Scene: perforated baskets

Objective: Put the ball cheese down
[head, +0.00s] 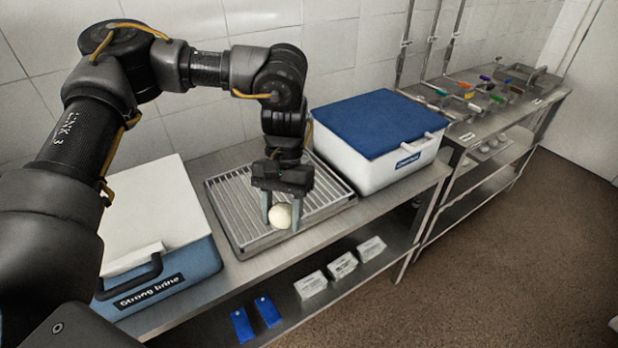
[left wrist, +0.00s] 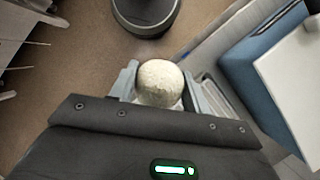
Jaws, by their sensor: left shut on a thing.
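The ball cheese (head: 281,215) is a small round cream-white ball. My left gripper (head: 281,212) is shut on it, with one grey finger on each side. The gripper points down over the front part of a slatted metal draining rack (head: 228,205) on the steel table. I cannot tell whether the ball touches the rack. In the left wrist view the cheese (left wrist: 160,83) shows between the fingers of my left gripper (left wrist: 158,85). My right gripper is not in view.
A blue bin labelled "Strong brine" (head: 185,262) with a white lid stands left of the rack. A white bin with a blue lid (head: 372,122) stands right of it. Small white boxes (head: 342,265) and blue items (head: 268,310) lie on the lower shelf. Tools (head: 470,94) lie on the far table.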

